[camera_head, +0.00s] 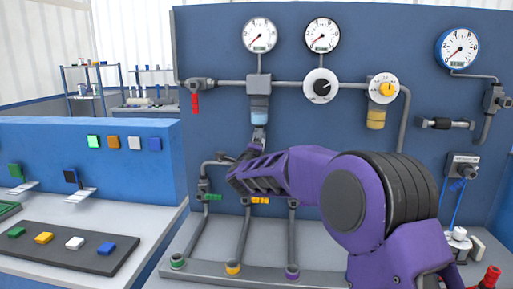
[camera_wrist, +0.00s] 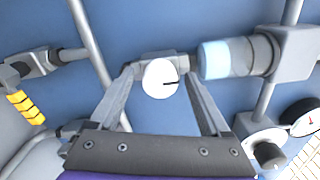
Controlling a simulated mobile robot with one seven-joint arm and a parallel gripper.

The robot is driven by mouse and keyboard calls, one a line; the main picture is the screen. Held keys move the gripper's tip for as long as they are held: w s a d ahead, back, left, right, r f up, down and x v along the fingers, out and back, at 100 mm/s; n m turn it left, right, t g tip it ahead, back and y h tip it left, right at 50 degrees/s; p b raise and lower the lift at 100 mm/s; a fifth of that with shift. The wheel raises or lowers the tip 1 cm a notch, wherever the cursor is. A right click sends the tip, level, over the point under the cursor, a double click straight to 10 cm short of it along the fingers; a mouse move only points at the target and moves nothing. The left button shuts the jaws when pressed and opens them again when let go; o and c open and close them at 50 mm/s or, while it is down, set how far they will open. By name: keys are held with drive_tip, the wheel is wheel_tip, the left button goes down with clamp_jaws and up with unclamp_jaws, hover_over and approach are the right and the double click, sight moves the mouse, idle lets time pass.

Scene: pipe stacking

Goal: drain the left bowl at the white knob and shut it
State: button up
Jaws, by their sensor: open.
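The left bowl (camera_head: 260,108) is a light-blue cup under a grey body on the blue panel. It also shows in the wrist view (camera_wrist: 226,58), right of centre. The white knob (camera_wrist: 160,79) is a round disc with a dark line pointing right, toward the bowl. I cannot make out the knob in the head view. My gripper (camera_wrist: 161,74) is open, with one finger on either side of the knob. I cannot tell whether either finger touches it. In the head view my purple arm reaches in below the bowl.
A second bowl, yellowish (camera_head: 376,118), hangs right of a white dial (camera_head: 321,87). A red-handled valve (camera_head: 195,102) is at upper left. Yellow valve handles (camera_wrist: 25,107) are near the left in the wrist view. Grey pipes run around the knob.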

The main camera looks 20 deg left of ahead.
drive_tip(key=shift+s, duration=0.15)
drive_tip(key=v, duration=1.7)
drive_tip(key=shift+b, duration=0.4)
drive_tip(key=shift+a, duration=0.1)
idle(3.3)
